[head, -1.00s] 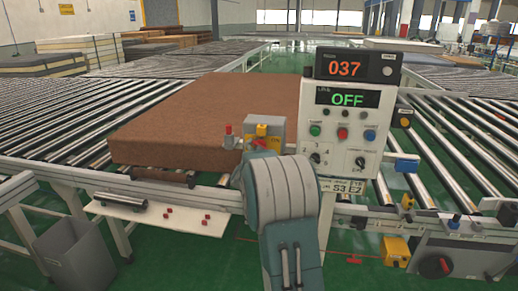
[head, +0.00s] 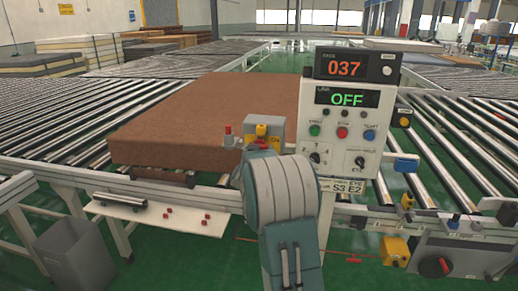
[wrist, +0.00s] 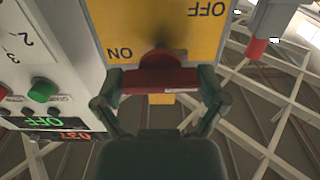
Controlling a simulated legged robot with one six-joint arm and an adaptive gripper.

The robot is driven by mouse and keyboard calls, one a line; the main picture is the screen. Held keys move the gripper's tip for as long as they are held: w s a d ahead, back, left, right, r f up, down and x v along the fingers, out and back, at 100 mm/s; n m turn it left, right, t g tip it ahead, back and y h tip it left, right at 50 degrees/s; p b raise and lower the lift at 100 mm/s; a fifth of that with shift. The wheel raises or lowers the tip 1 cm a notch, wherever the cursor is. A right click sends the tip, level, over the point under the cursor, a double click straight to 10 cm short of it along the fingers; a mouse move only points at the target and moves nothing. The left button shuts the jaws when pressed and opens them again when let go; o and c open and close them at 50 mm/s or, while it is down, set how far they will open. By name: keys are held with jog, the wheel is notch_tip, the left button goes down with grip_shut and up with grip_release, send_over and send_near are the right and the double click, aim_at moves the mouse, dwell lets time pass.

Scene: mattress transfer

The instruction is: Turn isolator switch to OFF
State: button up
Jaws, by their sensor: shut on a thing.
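The isolator switch has a yellow face plate (wrist: 135,22) that appears upside down in the wrist view, with OFF at its upper right and ON at its lower left. Its red handle (wrist: 160,80) lies level across the picture, below a round red hub. My gripper (wrist: 160,84) is shut on the red handle, one finger at each end of it. In the head view the yellow top of the switch (head: 262,130) shows on a grey box, left of the control panel.
The control panel (head: 345,120) stands close on the right, its displays reading 037 and OFF. A red-capped post (head: 228,135) is just left of the switch. A brown mattress (head: 190,115) lies on rollers behind. A grey bin (head: 75,252) stands at the lower left.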

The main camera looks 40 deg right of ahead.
jog(key=shift+f, duration=0.15)
jog(key=o, duration=0.8)
jog(key=shift+w, duration=0.1)
jog(key=v, duration=1.2)
